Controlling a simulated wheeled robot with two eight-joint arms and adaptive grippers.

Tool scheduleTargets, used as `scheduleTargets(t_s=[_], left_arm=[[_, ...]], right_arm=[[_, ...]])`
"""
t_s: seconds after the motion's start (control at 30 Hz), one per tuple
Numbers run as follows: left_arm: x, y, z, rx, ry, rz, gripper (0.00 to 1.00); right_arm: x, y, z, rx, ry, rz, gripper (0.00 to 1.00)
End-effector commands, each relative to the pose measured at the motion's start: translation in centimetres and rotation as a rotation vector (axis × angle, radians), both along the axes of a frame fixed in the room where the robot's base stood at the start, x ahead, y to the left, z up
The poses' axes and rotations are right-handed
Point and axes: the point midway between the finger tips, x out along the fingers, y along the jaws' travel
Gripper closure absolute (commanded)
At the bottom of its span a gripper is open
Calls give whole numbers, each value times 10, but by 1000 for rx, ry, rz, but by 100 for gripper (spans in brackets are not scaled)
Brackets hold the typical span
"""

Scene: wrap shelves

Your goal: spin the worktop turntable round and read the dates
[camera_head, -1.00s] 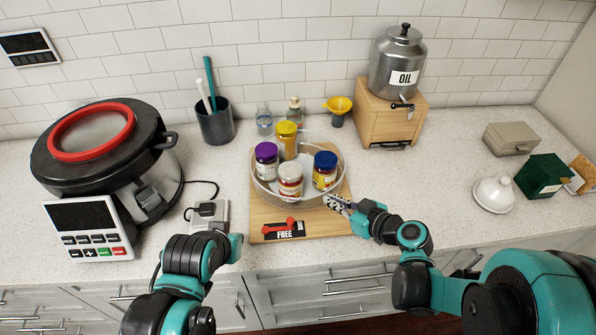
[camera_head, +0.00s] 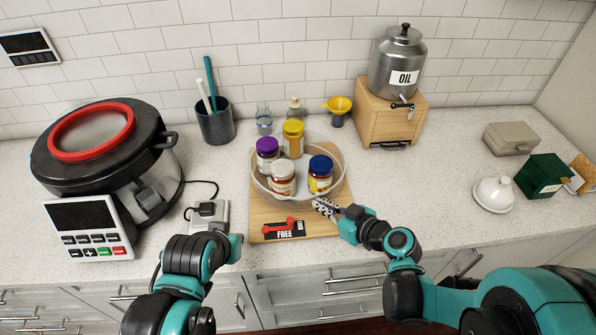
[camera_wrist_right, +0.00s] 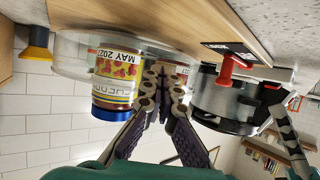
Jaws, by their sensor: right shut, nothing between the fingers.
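The turntable (camera_head: 258,186) is a clear round tray on a wooden board, holding jars with purple (camera_head: 267,144), yellow (camera_head: 293,127), white (camera_head: 282,168) and blue (camera_head: 320,163) lids. A red lever (camera_head: 292,222) sits by a FREE/LOCK plate (camera_head: 285,231) at the board's front; the word FREE shows. My right gripper (camera_head: 318,204) is shut and empty at the tray's front right rim; contact is unclear. In the right wrist view, its fingers (camera_wrist_right: 165,80) are beside the blue-lidded jar (camera_wrist_right: 118,80), whose label reads MAY 202-something. My left arm is at the lower left, its fingers unseen.
A large cooker (camera_head: 110,150) stands left, with a socket box (camera_head: 208,214) between it and the board. A utensil cup (camera_head: 215,125), small bottles and an oil dispenser (camera_head: 397,65) on a wooden stand are behind.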

Motion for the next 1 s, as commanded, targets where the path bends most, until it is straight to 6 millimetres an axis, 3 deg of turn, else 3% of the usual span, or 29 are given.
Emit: scheduleTargets(t_s=[0.47, 1.0], left_arm=[[0, 0, 0, 0, 0, 0, 100], [0, 0, -1, 0, 0, 0, 100]], right_arm=[[0, 5, 1, 4, -2, -3, 100], [-9, 25, 1, 3, -2, -4, 100]])
